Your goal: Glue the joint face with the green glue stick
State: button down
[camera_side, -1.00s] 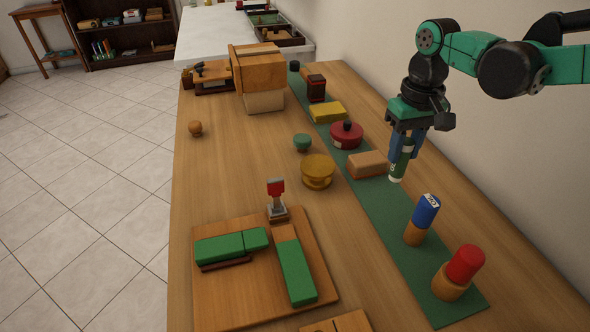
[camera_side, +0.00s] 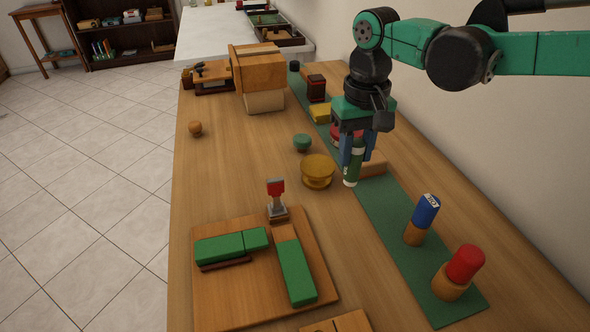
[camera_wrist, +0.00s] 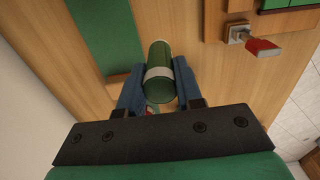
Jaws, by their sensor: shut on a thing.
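My gripper (camera_side: 353,150) is shut on the green glue stick (camera_side: 352,173), held with its pale end down above the table beside the yellow round pot. In the wrist view the glue stick (camera_wrist: 158,75) sits between the two blue fingers. The wooden board (camera_side: 225,305) at the front left carries green-topped pieces: one lying crosswise (camera_side: 230,246) and one lengthwise (camera_side: 295,272). A red-handled clamp (camera_side: 277,200) stands at the board's back edge. I cannot tell which surface is the joint face.
A yellow round pot (camera_side: 317,172) stands left of my gripper, close by. Blue-topped (camera_side: 426,210) and red-topped (camera_side: 465,264) sticks stand on the green strip (camera_side: 385,205) to the right. A small green knob (camera_side: 302,142) and a wooden box (camera_side: 262,80) are behind.

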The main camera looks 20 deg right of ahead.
jog(key=s+a+r, duration=0.1)
jog(key=s+a, duration=0.2)
jog(key=a, duration=0.8)
jog(key=shift+d+f, duration=0.15)
jog(key=shift+f, duration=1.2)
jog(key=shift+d+f, duration=0.1)
jog(key=shift+f, duration=1.2)
jog(key=shift+f, duration=0.6)
jog(key=shift+a, duration=0.1)
